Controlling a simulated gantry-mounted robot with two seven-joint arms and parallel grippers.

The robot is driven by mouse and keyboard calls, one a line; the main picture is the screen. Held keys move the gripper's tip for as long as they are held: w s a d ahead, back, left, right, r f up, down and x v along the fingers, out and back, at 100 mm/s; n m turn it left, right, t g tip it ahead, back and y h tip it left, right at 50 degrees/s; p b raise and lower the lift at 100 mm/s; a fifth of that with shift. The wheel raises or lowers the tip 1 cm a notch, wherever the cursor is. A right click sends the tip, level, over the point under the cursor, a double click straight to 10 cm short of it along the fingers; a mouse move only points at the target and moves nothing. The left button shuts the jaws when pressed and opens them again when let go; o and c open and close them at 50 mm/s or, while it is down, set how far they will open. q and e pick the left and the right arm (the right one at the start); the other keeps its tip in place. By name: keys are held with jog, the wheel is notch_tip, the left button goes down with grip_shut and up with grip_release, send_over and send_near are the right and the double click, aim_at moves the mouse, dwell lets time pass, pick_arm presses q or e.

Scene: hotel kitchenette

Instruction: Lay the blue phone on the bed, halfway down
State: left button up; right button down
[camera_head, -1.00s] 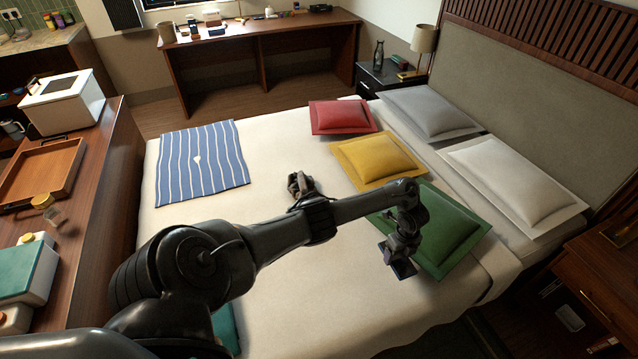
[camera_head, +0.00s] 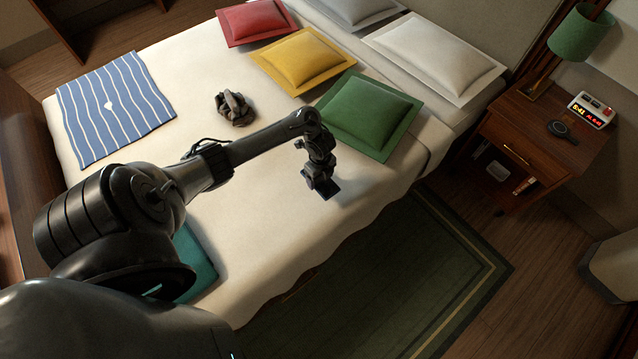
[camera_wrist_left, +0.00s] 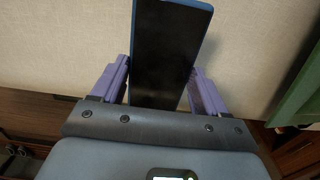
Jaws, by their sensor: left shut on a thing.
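The blue phone (camera_wrist_left: 170,45) is between the fingers of my left gripper (camera_wrist_left: 160,85) in the left wrist view, its dark face showing with a blue edge. In the head view the phone (camera_head: 328,194) is a small dark slab at the tip of my left gripper (camera_head: 320,183), over the near right part of the bed (camera_head: 270,200). The gripper is shut on it. I cannot tell whether the phone touches the cover. My right gripper is not in view.
A green pillow (camera_head: 368,108) lies just behind the gripper. A yellow pillow (camera_head: 303,58), a dark crumpled thing (camera_head: 233,108), a blue striped cloth (camera_head: 112,105) and a teal cloth (camera_head: 197,262) lie on the bed. A nightstand (camera_head: 530,130) stands right. The cover's front middle is clear.

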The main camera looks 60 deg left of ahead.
aim_at(319, 180)
pick_arm(q)
jog(key=shift+s+f, duration=0.2)
jog(key=shift+s, duration=0.05)
jog(key=shift+f+b, duration=1.2)
jog(key=shift+f, duration=0.8)
jog(key=shift+r, duration=0.1)
jog(key=shift+w, duration=0.1)
jog(key=o, duration=1.3)
